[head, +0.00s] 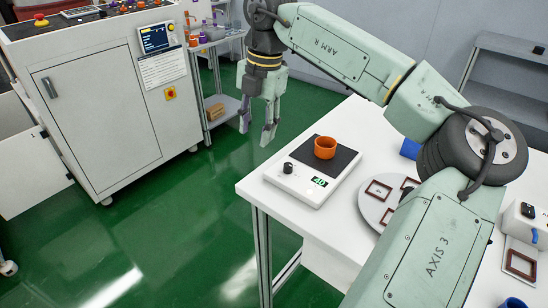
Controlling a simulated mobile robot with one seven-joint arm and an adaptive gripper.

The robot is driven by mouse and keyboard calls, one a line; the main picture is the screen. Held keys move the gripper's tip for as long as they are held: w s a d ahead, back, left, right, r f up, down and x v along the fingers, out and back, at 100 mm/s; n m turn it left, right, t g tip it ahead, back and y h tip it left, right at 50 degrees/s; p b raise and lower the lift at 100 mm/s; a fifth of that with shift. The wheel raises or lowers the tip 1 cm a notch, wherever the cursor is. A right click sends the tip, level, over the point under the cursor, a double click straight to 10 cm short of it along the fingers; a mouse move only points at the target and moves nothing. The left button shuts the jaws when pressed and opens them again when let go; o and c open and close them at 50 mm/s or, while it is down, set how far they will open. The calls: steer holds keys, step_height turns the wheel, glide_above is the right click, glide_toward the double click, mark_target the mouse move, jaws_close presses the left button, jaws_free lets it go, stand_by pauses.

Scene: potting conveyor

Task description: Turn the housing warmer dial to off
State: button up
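The housing warmer (303,198) is a flat white device with a dark top plate, near the left corner of the white table. Its small black dial (288,168) is at the left end of its white front panel. A green-lit display (320,182) beside the dial appears to read 40. An orange cup-shaped housing (325,148) stands upright on the dark plate. My gripper (256,128) hangs fingers down, with a gap between the fingers and nothing in it. In the picture it is above and left of the warmer, apart from it. The dial's pointer is too small to read.
A round grey plate (372,212) with brown square frames lies right of the warmer, partly behind my arm. A blue cup (410,148) stands behind it. A white control cabinet (105,110) and a shelf cart (222,105) stand left, across open green floor.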

steer(key=m+h, duration=0.2)
glide_above(288, 165)
step_height(288, 165, down, 10)
steer(key=p, duration=0.2)
steer(key=shift+w+p, duration=0.1)
steer(key=shift+p, duration=0.3)
steer(key=shift+c, duration=0.6)
jaws_close()
